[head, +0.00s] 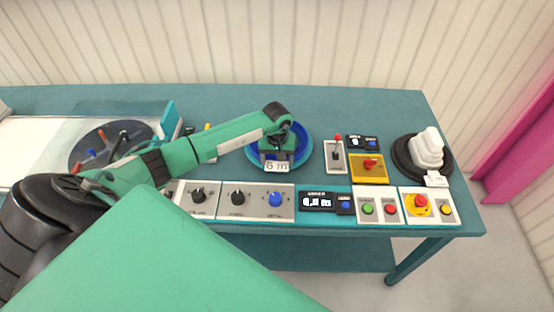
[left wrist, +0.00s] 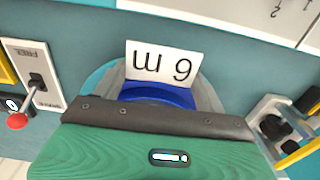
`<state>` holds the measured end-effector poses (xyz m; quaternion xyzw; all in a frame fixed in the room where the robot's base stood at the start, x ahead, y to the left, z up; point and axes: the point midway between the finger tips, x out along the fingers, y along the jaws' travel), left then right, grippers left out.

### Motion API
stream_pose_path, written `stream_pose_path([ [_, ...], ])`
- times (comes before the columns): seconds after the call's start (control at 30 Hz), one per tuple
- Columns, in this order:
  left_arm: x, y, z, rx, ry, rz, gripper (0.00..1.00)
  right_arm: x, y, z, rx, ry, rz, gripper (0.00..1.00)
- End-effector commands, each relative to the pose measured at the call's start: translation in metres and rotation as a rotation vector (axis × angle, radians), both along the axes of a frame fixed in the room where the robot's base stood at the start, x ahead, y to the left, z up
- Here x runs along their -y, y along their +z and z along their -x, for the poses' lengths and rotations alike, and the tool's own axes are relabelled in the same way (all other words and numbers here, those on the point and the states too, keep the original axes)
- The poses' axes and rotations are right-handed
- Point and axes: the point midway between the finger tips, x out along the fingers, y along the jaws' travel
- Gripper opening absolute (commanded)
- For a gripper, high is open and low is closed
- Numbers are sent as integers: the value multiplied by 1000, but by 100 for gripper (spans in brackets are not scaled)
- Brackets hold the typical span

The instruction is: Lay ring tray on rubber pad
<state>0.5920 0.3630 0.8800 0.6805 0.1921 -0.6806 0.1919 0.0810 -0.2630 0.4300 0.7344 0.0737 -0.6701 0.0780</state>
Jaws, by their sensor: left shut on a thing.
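A round blue dish (head: 306,150) with a darker blue inner ring, which looks like the ring tray, is at the middle of the bench. In the left wrist view, the dark blue ring (left wrist: 160,95) shows partly behind a card marked "6 m" (left wrist: 162,62). My left gripper (head: 278,145) is over the dish, pointing down, and is shut on it. The fingertips are hidden, and I cannot tell whether the dish touches the bench. A dark round disc (head: 84,150) at the left may be the rubber pad; my left arm partly covers it. My right gripper is not in view.
Several control boxes with knobs and buttons (head: 237,200) line the front edge. A lever switch (head: 335,158) and yellow box (head: 369,170) stand right of the dish. A white stacked piece (head: 428,148) on a black round base is at the far right. The back strip is mostly clear.

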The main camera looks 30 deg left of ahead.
Motion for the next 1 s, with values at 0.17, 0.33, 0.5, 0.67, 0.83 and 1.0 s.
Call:
stream_pose_path([
  [0.17, 0, 0, 0, 0, 0, 0, 35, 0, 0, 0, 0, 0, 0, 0],
  [0.33, 0, 1, 0, 1, 0, -1, 13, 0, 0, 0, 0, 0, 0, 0],
  [0.5, 0, 2, 0, 1, 0, -1, 13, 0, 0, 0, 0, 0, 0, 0],
  [0.67, 0, 8, 0, 1, -1, 0, 13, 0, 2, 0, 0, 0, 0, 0],
  [0.83, 0, 15, 0, 1, 0, -1, 13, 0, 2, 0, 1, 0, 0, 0],
  [1.0, 0, 14, 0, 0, 0, 0, 13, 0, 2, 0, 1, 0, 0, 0],
])
